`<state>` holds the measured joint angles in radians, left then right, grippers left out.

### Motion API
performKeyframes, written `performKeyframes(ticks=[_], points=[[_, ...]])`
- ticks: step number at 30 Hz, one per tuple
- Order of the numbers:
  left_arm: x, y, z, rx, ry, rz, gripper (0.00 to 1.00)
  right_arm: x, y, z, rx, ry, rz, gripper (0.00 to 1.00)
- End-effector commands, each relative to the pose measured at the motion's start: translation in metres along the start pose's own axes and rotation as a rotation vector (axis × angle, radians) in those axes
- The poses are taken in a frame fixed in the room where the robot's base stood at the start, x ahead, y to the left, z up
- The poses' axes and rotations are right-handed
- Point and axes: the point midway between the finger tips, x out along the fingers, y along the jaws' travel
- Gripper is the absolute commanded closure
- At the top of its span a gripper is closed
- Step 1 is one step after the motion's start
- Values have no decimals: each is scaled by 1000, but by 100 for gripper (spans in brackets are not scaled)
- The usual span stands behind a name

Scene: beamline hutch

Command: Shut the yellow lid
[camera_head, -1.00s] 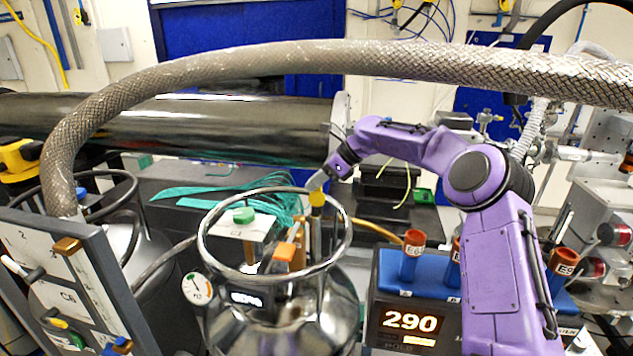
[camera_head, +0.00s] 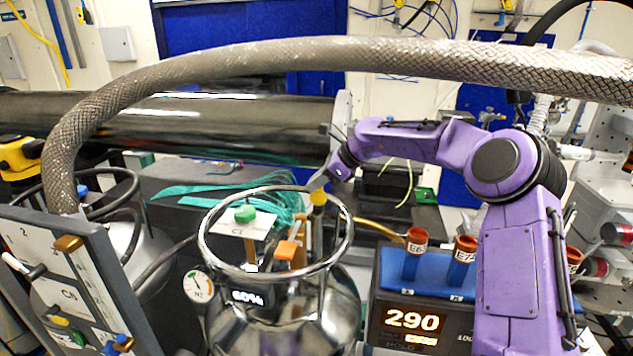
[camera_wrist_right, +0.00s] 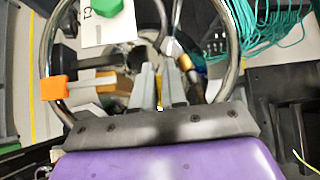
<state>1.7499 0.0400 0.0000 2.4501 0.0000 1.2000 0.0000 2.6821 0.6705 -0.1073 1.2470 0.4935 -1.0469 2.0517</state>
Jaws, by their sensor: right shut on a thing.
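A small yellow knob-like piece (camera_head: 318,198), seemingly the yellow lid, sits at the right side of the steel ring of a round metal dewar (camera_head: 285,320). My right gripper (camera_head: 318,184) reaches in from the right and is shut on this yellow piece. My left gripper is not in view.
The dewar's steel ring (camera_head: 207,250) surrounds a green knob (camera_head: 244,214) and an orange handle (camera_head: 287,249). A thick braided hose (camera_head: 300,57) arches above. A controller reading 290 (camera_head: 412,320) with orange-capped vials stands right. A valve panel (camera_head: 80,270) stands left.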

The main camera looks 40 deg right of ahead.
Motion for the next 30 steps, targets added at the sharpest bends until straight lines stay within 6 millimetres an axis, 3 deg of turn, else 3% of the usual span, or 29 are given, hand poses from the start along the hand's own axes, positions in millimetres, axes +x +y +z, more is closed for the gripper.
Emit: performKeyframes(ticks=[10,30], points=[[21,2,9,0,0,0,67,1,20,-3,-184,0,-187,100],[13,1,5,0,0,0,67,4,33,-5,-326,0,-330,100]])
